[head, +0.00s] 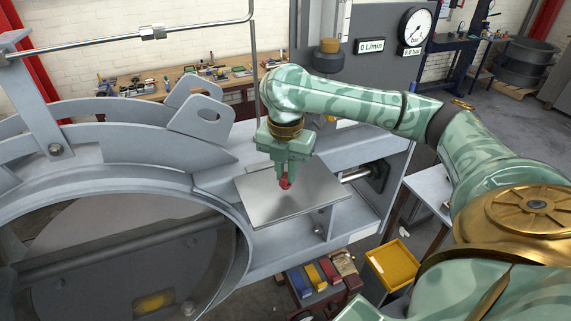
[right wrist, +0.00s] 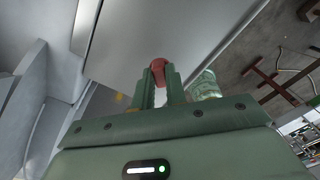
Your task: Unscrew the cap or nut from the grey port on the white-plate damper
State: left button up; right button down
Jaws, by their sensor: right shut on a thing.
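My right gripper (head: 286,184) reaches down over a flat light grey metal plate (head: 260,207) in the middle of the head view. It is shut on a small red cap-like piece (head: 285,181). In the right wrist view the red piece (right wrist: 158,68) shows between the tips of the two green fingers (right wrist: 159,82), with the grey plate (right wrist: 170,30) behind it. I cannot tell whether the piece touches the plate or hangs just above it. No grey port can be made out; the fingers may hide one. My left gripper is not in view.
A large round grey damper ring (head: 247,240) fills the left, with a bracket (head: 203,115) above. A gauge panel (head: 370,70) stands behind. Red, yellow and blue bins (head: 315,278) and a yellow tray (head: 391,266) are below right. A tool bench (head: 170,80) stands at the back.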

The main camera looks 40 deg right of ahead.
jog(key=shift+w, duration=0.1)
jog(key=shift+f, duration=0.1)
jog(key=shift+f, duration=0.7)
jog(key=shift+f, duration=0.2)
dwell(0.3)
jog(key=c, duration=1.3)
grip_release()
jog(key=shift+c, duration=0.2)
notch_tip(320, 180, up, 16)
jog(key=p, duration=0.1)
